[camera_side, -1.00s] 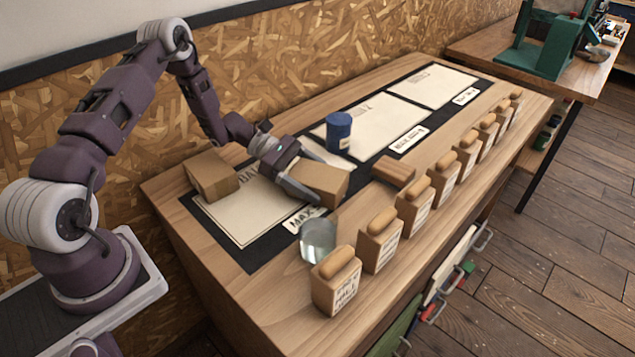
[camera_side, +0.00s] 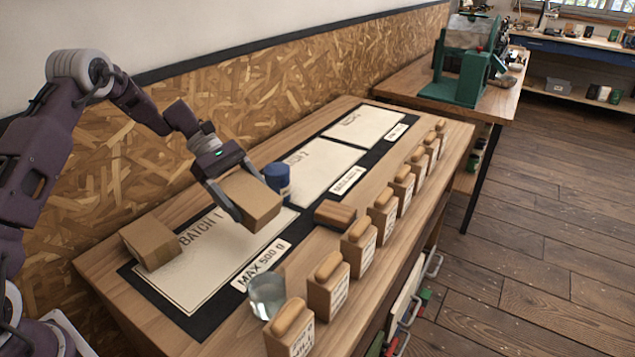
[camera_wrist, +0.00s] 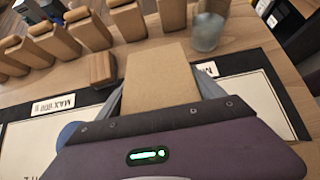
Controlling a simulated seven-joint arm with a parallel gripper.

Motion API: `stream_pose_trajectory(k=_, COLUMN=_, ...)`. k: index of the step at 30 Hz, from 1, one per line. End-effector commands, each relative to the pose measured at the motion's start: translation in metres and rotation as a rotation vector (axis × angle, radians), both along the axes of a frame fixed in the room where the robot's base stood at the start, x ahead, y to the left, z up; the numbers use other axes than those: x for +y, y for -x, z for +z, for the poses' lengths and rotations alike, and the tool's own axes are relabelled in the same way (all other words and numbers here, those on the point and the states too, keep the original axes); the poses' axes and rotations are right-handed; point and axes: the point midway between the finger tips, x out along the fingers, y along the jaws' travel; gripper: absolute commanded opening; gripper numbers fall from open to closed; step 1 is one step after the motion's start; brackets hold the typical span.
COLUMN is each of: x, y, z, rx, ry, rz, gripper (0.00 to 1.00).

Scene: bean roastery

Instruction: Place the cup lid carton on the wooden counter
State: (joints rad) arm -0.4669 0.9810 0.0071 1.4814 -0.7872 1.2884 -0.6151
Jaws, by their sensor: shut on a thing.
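My gripper (camera_side: 258,205) is shut on a plain brown carton (camera_side: 254,194), with one finger on each side of it. The carton is tilted and appears raised above the Batch 1 sheet. In the wrist view the carton (camera_wrist: 160,78) sits between both fingers. A second brown carton (camera_side: 150,242) rests at the left end of the Batch 1 sheet. No print shows on either carton, so I cannot tell by label which is the cup lid carton. The wooden counter (camera_side: 103,275) has bare wood around a dark mat.
A blue tin (camera_side: 277,180) stands just behind the held carton. A wooden block (camera_side: 335,214) and a clear glass (camera_side: 267,297) stand toward the front. Several labelled wooden containers (camera_side: 328,290) line the front edge. Batch sheets (camera_side: 318,172) lie on the mat.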

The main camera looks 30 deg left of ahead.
Motion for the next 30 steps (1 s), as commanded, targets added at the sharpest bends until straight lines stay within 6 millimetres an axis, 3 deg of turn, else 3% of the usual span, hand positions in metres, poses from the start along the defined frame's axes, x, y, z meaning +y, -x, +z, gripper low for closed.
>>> stream_pose_trajectory(k=8, x=0.030, y=-0.009, z=-0.005, rx=-0.051, ry=-0.292, rz=-0.344, gripper=0.33)
stream_pose_trajectory(k=10, x=0.045, y=-0.014, z=-0.005, rx=-0.108, ry=-0.423, rz=-0.506, gripper=0.33)
stream_pose_trajectory(k=18, x=0.100, y=-0.031, z=0.003, rx=-0.418, ry=-0.752, rz=-0.945, gripper=0.33)
stream_pose_trajectory(k=30, x=0.184, y=-0.067, z=0.039, rx=-0.927, ry=-0.966, rz=-1.301, gripper=0.33)
